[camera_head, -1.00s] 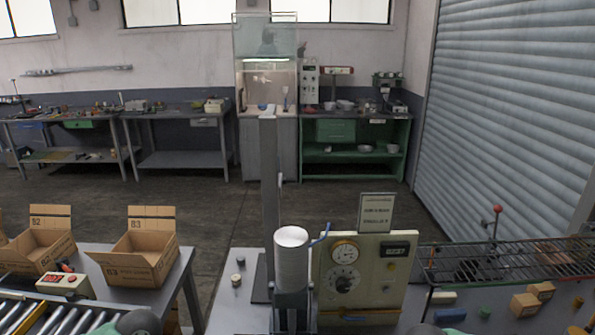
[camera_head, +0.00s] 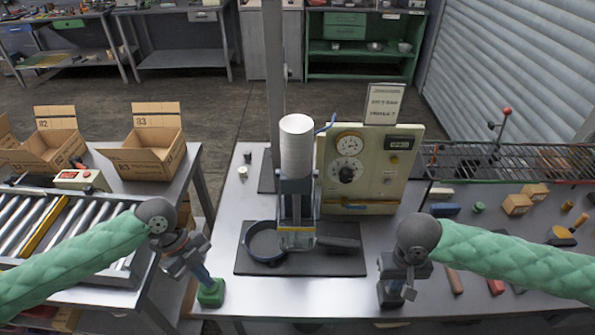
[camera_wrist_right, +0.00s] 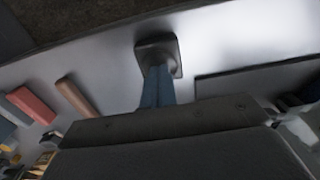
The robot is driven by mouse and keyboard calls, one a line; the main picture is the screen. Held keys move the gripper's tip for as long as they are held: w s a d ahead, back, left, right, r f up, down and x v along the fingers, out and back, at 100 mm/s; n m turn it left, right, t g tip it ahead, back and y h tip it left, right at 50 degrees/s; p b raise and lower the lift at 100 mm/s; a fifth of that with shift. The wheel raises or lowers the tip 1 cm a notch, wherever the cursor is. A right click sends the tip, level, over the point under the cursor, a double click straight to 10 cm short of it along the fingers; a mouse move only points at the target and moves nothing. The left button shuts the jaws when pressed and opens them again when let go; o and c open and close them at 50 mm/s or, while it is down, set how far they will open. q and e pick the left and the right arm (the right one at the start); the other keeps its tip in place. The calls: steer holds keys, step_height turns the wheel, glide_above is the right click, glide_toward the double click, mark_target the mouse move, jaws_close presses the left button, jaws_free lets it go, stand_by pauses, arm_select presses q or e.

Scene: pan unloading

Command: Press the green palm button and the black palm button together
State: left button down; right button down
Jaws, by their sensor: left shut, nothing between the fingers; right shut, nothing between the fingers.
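The green palm button (camera_head: 211,295) stands near the front left edge of the press table. My left gripper (camera_head: 206,281) is shut, its bluish fingers pointing down at the button's top. The black palm button (camera_head: 388,299) stands near the front edge on the right. My right gripper is shut above it, its fingers mostly hidden by the wrist in the head view. In the right wrist view its blue fingers (camera_wrist_right: 156,86) reach to the black button (camera_wrist_right: 163,45). I cannot tell whether either gripper touches its button.
Between the buttons, a press (camera_head: 297,190) stands over a dark mat (camera_head: 300,269) with a dark pan (camera_head: 262,258). A control panel (camera_head: 405,165) is behind. Tools and blocks lie right; a roller conveyor (camera_head: 25,225) and boxes (camera_head: 145,160) are left.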

arm_select(q)
steer(key=shift+r, duration=0.15)
arm_select(e)
steer(key=shift+r, duration=0.15)
stand_by(0.4)
arm_select(q)
steer(key=shift+r, duration=0.15)
arm_select(e)
steer(key=shift+r, duration=0.15)
arm_select(q)
steer(key=shift+r, duration=0.2)
arm_select(e)
steer(key=shift+r, duration=0.2)
stand_by(1.6)
